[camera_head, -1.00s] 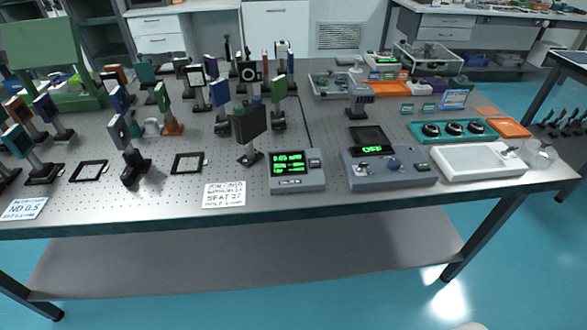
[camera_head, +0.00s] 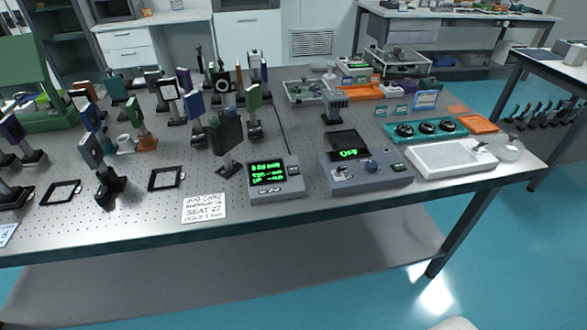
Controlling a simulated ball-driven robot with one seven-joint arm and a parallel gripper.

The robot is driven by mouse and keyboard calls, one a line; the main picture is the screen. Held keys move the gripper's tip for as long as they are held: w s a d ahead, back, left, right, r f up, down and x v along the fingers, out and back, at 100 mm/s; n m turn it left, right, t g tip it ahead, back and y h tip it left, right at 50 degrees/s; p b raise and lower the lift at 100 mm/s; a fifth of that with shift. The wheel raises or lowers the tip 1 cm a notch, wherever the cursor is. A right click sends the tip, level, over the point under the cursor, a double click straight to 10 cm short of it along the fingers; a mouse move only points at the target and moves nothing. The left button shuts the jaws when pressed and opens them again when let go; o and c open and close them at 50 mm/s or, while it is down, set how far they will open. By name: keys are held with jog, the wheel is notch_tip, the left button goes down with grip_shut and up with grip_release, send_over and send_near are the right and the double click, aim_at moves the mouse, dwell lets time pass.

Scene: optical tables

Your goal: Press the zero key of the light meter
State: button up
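A grey box with a green lit readout (camera_head: 275,178), which looks like the light meter, sits near the front edge of the optical table (camera_head: 330,215). Its screen shows several lines of text, too small to read surely. Small keys show on its front strip below the screen and at its right side; their labels cannot be read, so I cannot tell which is the zero key. A black square plate on a post (camera_head: 227,140) stands just behind and left of it. My gripper is not in view.
A printed card (camera_head: 204,208) lies to the left. Mounted optics crowd the left half. A white tray (camera_head: 450,158) sits at the right. Blue floor is open in front.

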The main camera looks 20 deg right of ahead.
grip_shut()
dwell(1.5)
